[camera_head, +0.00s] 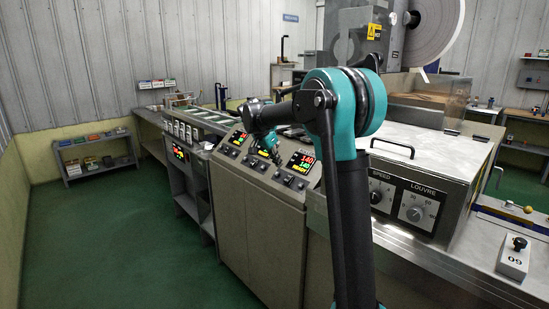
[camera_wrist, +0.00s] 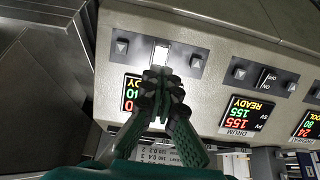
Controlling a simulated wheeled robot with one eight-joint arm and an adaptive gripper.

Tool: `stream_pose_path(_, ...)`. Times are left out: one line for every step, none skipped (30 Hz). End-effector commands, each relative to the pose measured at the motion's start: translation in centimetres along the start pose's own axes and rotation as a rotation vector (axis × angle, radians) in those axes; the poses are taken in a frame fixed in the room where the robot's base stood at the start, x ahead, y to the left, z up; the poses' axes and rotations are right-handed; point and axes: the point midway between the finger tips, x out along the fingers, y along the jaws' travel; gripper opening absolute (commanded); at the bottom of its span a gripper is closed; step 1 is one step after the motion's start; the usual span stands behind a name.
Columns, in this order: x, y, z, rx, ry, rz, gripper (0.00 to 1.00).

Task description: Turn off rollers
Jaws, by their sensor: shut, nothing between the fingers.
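My gripper (camera_wrist: 160,76) is shut and empty. In the wrist view its fingertips are just in front of a brightly lit switch (camera_wrist: 161,52) between two arrow buttons on the beige control panel (camera_wrist: 215,20). I cannot tell whether they touch the switch. The gripper hides part of the display (camera_wrist: 130,95) beside that switch, and no name label for it is readable. The neighbouring DRUM display (camera_wrist: 246,115) reads READY, with an unlit ON/OFF switch (camera_wrist: 266,78). In the head view my gripper (camera_head: 275,155) is low over the panel, left of the rightmost display (camera_head: 301,161).
To the right is a metal box with SPEED and LOUVRE knobs (camera_head: 415,213) and a black handle (camera_head: 393,146). A small block marked 09 (camera_head: 513,262) is at the far right. Green floor (camera_head: 110,230) is clear at left, by a low shelf (camera_head: 95,158).

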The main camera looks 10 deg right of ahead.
Motion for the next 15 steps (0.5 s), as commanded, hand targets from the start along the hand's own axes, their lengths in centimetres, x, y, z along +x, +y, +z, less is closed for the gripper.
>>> stream_pose_path(1.1, 0.0, 0.0, 0.001, 0.000, 0.001, 0.00)
stream_pose_path(1.7, 0.0, 0.0, 0.000, 0.000, 0.001, 0.00)
stream_pose_path(2.5, 0.0, 0.0, 0.000, 0.000, 0.001, 0.00)
stream_pose_path(3.1, 0.0, 0.0, 0.000, 0.000, 0.001, 0.00)
stream_pose_path(3.7, 0.0, 0.0, 0.001, 0.000, 0.001, 0.00)
stream_pose_path(4.4, 0.0, 0.0, 0.001, 0.000, 0.001, 0.00)
stream_pose_path(4.9, 0.0, 0.0, 0.001, 0.000, 0.001, 0.00)
stream_pose_path(5.4, 0.0, 0.0, 0.001, 0.000, 0.000, 0.00)
stream_pose_path(6.0, 0.0, 0.0, 0.000, 0.000, 0.000, 0.00)
stream_pose_path(6.4, 0.0, 0.0, 0.000, 0.000, 0.000, 0.00)
stream_pose_path(6.7, 0.0, 0.0, -0.001, 0.000, 0.000, 0.00)
stream_pose_path(7.2, 0.0, 0.0, -0.001, 0.000, 0.000, 0.00)
stream_pose_path(7.5, 0.0, 0.0, 0.000, 0.000, 0.000, 0.00)
stream_pose_path(7.7, 0.0, 0.0, 0.000, 0.000, 0.000, 0.00)
stream_pose_path(8.0, 0.0, 0.0, 0.000, 0.000, 0.000, 0.00)
